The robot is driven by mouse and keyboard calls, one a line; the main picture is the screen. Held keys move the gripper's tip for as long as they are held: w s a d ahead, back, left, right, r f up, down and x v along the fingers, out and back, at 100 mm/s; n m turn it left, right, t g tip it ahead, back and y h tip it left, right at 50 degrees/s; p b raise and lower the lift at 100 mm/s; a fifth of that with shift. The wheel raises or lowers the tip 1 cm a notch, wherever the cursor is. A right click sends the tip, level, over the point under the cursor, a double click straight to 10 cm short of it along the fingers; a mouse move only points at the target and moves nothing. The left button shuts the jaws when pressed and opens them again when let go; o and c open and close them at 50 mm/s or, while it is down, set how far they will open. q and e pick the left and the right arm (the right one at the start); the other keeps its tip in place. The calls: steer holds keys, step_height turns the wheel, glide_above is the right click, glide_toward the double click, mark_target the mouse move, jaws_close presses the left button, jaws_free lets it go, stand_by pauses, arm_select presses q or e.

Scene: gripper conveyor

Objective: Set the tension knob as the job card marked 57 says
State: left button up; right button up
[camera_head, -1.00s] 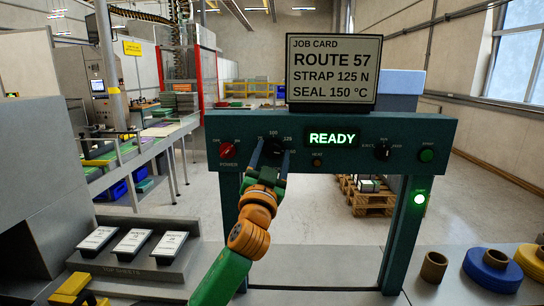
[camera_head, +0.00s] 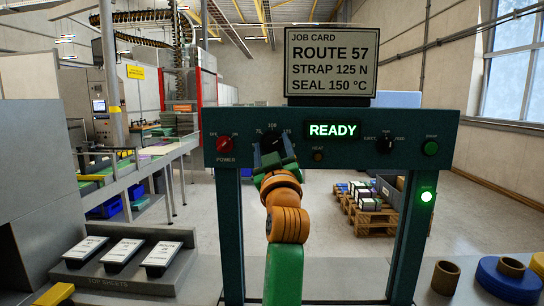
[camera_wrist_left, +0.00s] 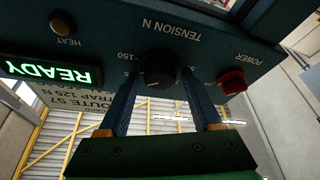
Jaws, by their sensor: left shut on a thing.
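The job card (camera_head: 331,62) above the panel reads ROUTE 57, STRAP 125 N, SEAL 150 °C. The black tension knob (camera_head: 271,141) is on the left part of the green panel, with a number scale around it partly covered by my gripper. My left gripper (camera_head: 273,154) is shut on this knob, its arm coming from below. In the left wrist view, upside down, the knob (camera_wrist_left: 158,69) sits between the two fingers of the left gripper (camera_wrist_left: 161,82), under the words TENSION N. I cannot tell the exact setting of its pointer. My right gripper is not in view.
The red power knob (camera_head: 225,144) is close on the left. Top sheets (camera_head: 122,251) lie at lower left.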

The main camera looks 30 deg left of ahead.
arm_select(q)
steer(key=shift+n+g+y, duration=0.3)
steer(key=shift+n, duration=0.5)
steer(key=shift+r+n, duration=0.1)
steer(key=shift+n, duration=0.2)
steer(key=o, duration=1.1)
steer(key=shift+c, duration=0.2)
steer(key=b+v, duration=0.4)
steer(key=v, duration=0.3)
